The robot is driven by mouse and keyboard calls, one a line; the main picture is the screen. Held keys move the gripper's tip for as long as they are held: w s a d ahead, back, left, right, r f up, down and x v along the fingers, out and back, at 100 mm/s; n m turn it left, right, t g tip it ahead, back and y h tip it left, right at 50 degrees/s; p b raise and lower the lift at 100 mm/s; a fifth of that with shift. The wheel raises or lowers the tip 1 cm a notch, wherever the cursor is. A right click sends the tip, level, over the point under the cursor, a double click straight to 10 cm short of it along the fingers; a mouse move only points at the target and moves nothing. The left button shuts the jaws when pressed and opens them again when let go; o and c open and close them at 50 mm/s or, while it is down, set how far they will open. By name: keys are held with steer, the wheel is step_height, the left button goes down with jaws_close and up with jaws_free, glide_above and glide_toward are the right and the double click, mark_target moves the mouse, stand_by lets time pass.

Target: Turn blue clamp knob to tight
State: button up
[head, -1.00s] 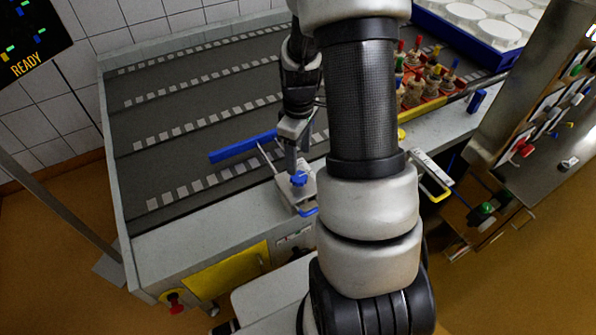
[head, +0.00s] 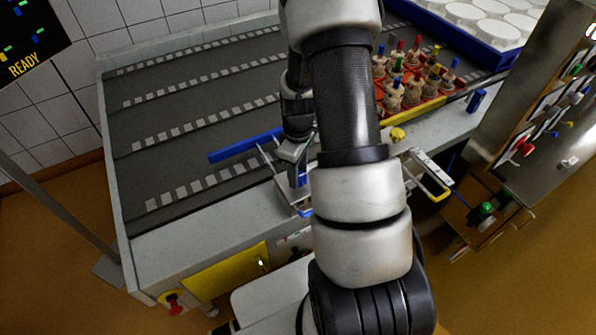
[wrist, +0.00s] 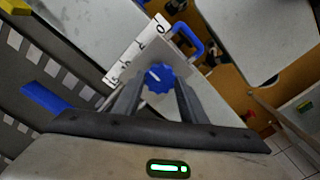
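The blue clamp knob (wrist: 158,77) is round and notched, with a pale pointer line on its top. It sits on a grey plate beside a white scale strip (wrist: 137,50) with dark marks. In the wrist view my gripper (wrist: 159,84) has one finger on each side of the knob. The fingers stand apart, with only narrow gaps to the knob; I see no clear contact. In the head view my gripper (head: 297,165) is over the clamp at the table's front edge, and it and my arm hide much of the clamp.
A blue bar (head: 245,146) lies left of the clamp, and a blue handle (wrist: 188,40) stands beside the knob. A yellow knob (head: 397,134) and a red tray (head: 428,104) with several bottle-like pieces are to the right. The dark slotted table (head: 185,125) is clear at left.

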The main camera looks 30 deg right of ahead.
steer(key=shift+c, duration=0.9)
steer(key=shift+m, duration=0.3)
steer(key=m+b, duration=0.1)
steer(key=m, duration=0.3)
steer(key=shift+m+b, duration=0.3)
steer(key=shift+b, duration=0.1)
steer(key=m, duration=0.6)
steer(key=shift+m+b, duration=0.3)
steer(key=shift+b, duration=0.1)
steer(key=m, duration=0.6)
steer(key=shift+p, duration=0.35)
steer(key=m+p, duration=0.1)
steer(key=m, duration=0.5)
